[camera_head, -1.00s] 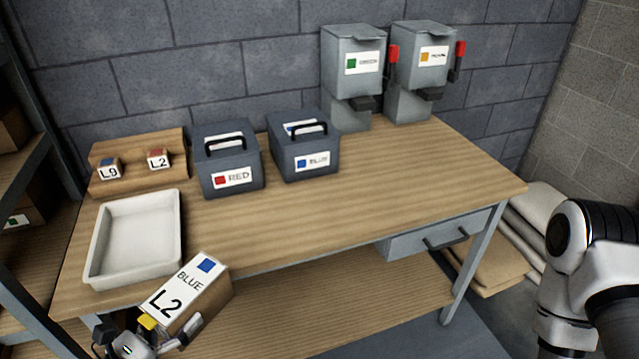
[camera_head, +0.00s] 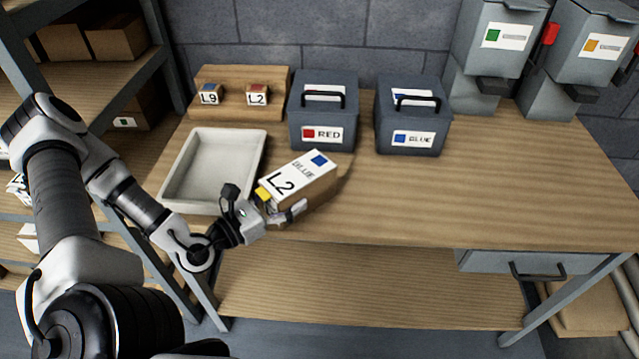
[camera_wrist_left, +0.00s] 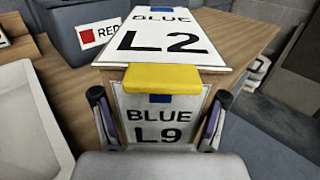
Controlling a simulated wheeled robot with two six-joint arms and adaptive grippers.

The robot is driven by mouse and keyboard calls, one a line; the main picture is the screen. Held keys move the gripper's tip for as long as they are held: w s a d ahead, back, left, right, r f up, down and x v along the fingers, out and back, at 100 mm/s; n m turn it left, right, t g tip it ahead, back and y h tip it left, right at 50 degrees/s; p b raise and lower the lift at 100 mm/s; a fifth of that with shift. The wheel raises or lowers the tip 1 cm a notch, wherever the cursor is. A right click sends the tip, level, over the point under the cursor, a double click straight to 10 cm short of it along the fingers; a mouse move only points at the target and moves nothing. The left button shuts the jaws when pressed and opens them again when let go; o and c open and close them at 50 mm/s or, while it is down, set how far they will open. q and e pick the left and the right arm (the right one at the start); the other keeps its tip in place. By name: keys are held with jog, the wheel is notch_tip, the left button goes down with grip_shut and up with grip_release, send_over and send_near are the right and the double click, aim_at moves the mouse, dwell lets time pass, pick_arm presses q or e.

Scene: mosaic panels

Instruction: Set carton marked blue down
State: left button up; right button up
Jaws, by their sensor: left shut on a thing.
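The carton marked blue (camera_head: 316,182) is a brown box with a white top label reading BLUE and L2 and a blue square. In the left wrist view its near end (camera_wrist_left: 160,125) has a label reading BLUE and L9, under a yellow tab (camera_wrist_left: 162,78). My left gripper (camera_head: 285,211) is shut on the carton's near end, a finger on each side. The carton is over the bench (camera_head: 420,200), right of the white tray and in front of the red and blue boxes. I cannot tell whether its underside touches the bench. My right gripper is out of view.
The white tray (camera_head: 177,183) is close on the left. The red-labelled box (camera_head: 318,112) and blue-labelled box (camera_head: 411,118) stand behind. A wooden stand (camera_head: 234,76) holds two small blocks. Grey dispensers (camera_head: 489,45) stand at the back right. The bench to the right is clear.

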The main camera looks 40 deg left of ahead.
aim_at(311, 172)
pick_arm(q)
jog(key=w, duration=0.3)
jog(key=w+b, duration=0.1)
jog(key=w, duration=0.5)
jog(key=shift+w+a+f, duration=0.1)
jog(key=shift+a+f, duration=0.15)
jog(key=shift+f, duration=0.15)
jog(key=f, duration=0.3)
jog(key=shift+w+f, duration=0.4)
jog(key=shift+s, duration=0.1)
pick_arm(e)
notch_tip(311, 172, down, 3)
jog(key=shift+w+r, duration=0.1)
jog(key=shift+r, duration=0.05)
pick_arm(q)
jog(key=shift+b, duration=0.45)
jog(key=o, duration=1.9)
jog(key=shift+c, duration=0.2)
